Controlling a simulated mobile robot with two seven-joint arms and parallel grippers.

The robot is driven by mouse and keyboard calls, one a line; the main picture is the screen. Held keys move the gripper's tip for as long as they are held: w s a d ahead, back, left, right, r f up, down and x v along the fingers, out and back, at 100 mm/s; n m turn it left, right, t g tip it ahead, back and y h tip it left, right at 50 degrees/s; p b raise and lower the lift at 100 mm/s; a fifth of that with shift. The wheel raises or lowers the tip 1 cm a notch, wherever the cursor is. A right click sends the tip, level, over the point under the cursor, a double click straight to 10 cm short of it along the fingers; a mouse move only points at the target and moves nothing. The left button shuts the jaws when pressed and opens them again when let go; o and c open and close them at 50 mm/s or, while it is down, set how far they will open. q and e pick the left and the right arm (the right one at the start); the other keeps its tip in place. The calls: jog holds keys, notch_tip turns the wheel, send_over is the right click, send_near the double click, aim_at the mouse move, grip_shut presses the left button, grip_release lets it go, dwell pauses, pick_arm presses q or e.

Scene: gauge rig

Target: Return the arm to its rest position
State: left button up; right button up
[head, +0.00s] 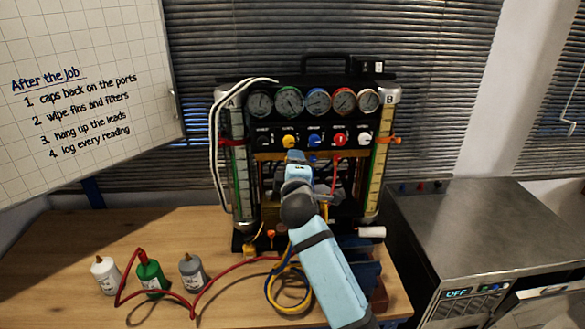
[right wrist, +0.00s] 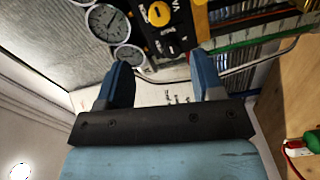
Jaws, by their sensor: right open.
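My right arm (head: 325,265) comes in from the bottom right in the head view and reaches up to the front of the gauge rig (head: 300,75). Its blue wrist is in front of the rig's middle, below the row of knobs; the fingertips cannot be made out there. In the right wrist view my right gripper (right wrist: 163,72) is open, with two blue fingers apart and nothing between them. Beyond the fingers are round gauges (right wrist: 108,22), a yellow knob (right wrist: 158,13) and a green tube (right wrist: 240,40). My left gripper is not in view.
Red, yellow and blue hoses lie on the wooden table (head: 60,240), close to my arm. White (head: 105,277), green (head: 150,275) and grey (head: 191,273) bottles stand at the left. A steel unit (head: 480,225) stands at the right. A whiteboard (head: 80,60) is at upper left.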

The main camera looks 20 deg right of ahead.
jog(key=s+a+f+m+g+y, duration=0.1)
jog(key=s+f+m+g+y, duration=0.15)
jog(key=s+f, duration=1.1)
jog(key=s+a+f+m+g+y, duration=0.15)
jog(key=s+f+m+y, duration=0.25)
jog(key=s+f, duration=0.95)
jog(key=s+f+m+g+y, duration=0.1)
jog(key=s+f+m+g, duration=0.1)
jog(key=s+f, duration=0.6)
jog(key=s+m, duration=0.1)
jog(key=s, duration=0.2)
jog(key=shift+a, duration=0.15)
jog(key=shift+m, duration=0.25)
jog(key=shift+c, duration=0.2)
